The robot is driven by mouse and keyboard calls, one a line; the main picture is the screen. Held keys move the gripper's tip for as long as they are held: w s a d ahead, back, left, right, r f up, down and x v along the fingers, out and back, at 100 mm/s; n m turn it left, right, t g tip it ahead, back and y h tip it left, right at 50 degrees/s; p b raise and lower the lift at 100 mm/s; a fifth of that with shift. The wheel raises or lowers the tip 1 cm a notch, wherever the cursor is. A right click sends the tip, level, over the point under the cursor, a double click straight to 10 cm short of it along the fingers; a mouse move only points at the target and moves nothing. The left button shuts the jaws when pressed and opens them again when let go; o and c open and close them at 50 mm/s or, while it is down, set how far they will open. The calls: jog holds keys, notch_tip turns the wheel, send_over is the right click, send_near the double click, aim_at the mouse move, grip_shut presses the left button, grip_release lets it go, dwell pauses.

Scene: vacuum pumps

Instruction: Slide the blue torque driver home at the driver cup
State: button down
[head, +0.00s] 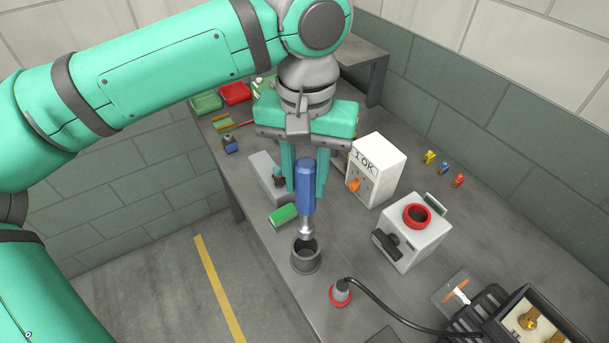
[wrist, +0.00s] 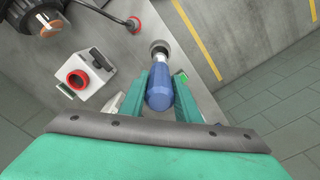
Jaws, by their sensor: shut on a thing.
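The blue torque driver (head: 306,187) hangs upright with its silver tip pointing down. My gripper (head: 306,190) is shut on the driver's blue handle, with one green finger on each side. The driver cup (head: 306,258) is a dark grey open cup on the bench, just below the tip. The tip appears at or slightly above the cup's mouth; I cannot tell whether it has entered. In the wrist view the driver (wrist: 160,90) lies between the fingers (wrist: 160,98), and its tip points toward the cup (wrist: 159,47), whose inside is partly hidden.
A red-based plug with a black cable (head: 340,293) is close to the cup. A green block (head: 283,215) lies left of the driver. The bench's front edge is near.

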aim_at(306, 196)
jog(key=shift+f, duration=2.3)
